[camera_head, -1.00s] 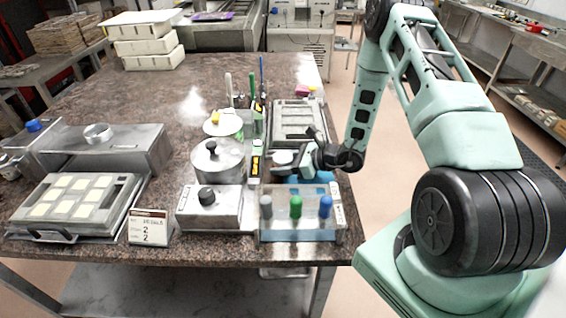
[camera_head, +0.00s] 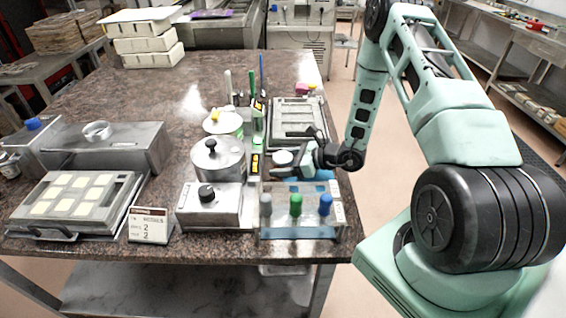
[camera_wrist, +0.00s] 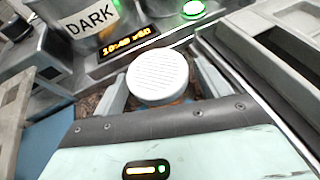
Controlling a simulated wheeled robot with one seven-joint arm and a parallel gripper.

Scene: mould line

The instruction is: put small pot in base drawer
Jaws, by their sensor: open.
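A small round pot with a white ribbed lid (camera_wrist: 158,76) is in the wrist view, between my two fingers. In the head view its white top (camera_head: 283,158) shows at the right side of the table. I take it to be the small pot; its lower body is hidden. My gripper (camera_head: 289,160) is open around it, with one finger on each side. In the wrist view my gripper (camera_wrist: 160,88) shows a finger left and right of the lid; I cannot tell whether they touch it. I cannot make out the base drawer for certain.
A steel pot with a black knob (camera_head: 218,160) and a white pot with a yellow knob (camera_head: 222,124) stand left of my gripper. A rack with grey, green and blue handles (camera_head: 300,228) is in front. A grey mould tray (camera_head: 298,112) lies behind.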

